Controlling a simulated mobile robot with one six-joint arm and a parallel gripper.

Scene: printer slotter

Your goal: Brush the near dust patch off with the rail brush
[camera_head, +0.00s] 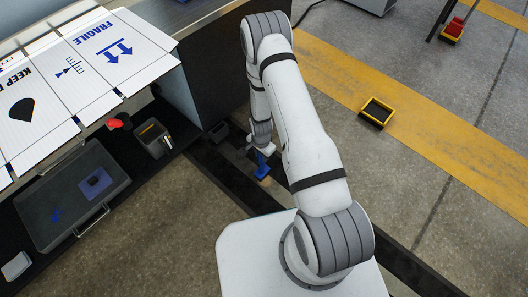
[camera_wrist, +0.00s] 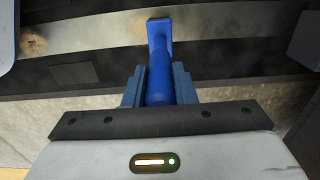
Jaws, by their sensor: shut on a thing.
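The blue rail brush (camera_wrist: 158,60) is held upright in the picture between the two blue fingers of my gripper (camera_wrist: 156,88), which is shut on its handle. Its flat blue head points away from my gripper, over the pale rail (camera_wrist: 105,37) in the wrist view. The bristles are hidden there. A brown dust patch (camera_wrist: 33,43) shows on the rail at the left, apart from the brush. In the head view the brush (camera_head: 262,161) is low over the dark floor strip, with a small tan spot just below it; I cannot tell whether that is bristles or dust.
A dark cabinet (camera_head: 222,65) stands close behind my gripper. At the left are a grey tray (camera_head: 75,200), a small dark bin (camera_head: 151,138) and white printed cartons (camera_head: 115,50). A yellow-rimmed tray (camera_head: 377,112) lies on open floor to the right.

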